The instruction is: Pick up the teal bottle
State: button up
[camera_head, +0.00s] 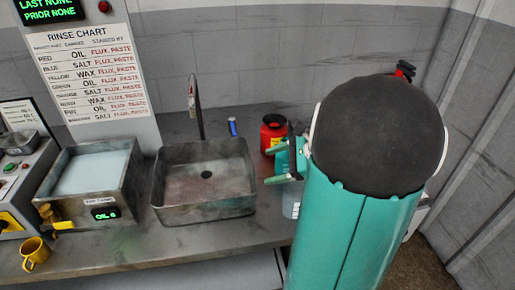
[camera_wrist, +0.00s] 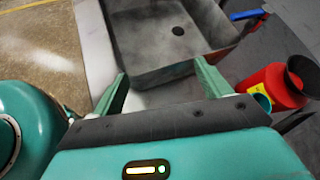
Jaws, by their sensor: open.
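The teal bottle (camera_wrist: 262,101) is mostly hidden in the wrist view. Only a round teal rim shows past the right end of my gripper, beside the red container. In the head view a teal patch (camera_head: 283,161) behind my fingers, just below the red container, looks like the same bottle. My gripper (camera_wrist: 161,86) is open, with its two green fingers wide apart and no teal bottle between them. The bottle lies outside the right finger. In the head view my gripper (camera_head: 277,164) is over the counter right of the sink, partly hidden by my arm.
A metal sink (camera_head: 205,197) stands left of my gripper. A red container (camera_head: 272,133) with a black top is close to the bottle. A pale container (camera_head: 291,204) is below my gripper. A yellow mug (camera_head: 35,253) is far left.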

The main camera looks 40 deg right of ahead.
aim_at(280, 154)
jog(key=s+d+f+m+t+h, duration=0.1)
jog(key=s+d+f+m+t, duration=0.1)
jog(key=d+m, duration=0.35)
jog(key=s+d+f+m+t+h, duration=0.1)
jog(key=s+d+m+t+h, duration=0.15)
jog(key=d, duration=0.55)
jog(key=shift+y, duration=0.25)
jog(key=x, duration=0.8)
jog(key=shift+w+a, duration=0.15)
jog(key=shift+w, duration=0.1)
jog(key=x, duration=0.5)
jog(key=c, duration=1.1)
jog(key=shift+c, duration=0.2)
jog(key=shift+r, duration=0.25)
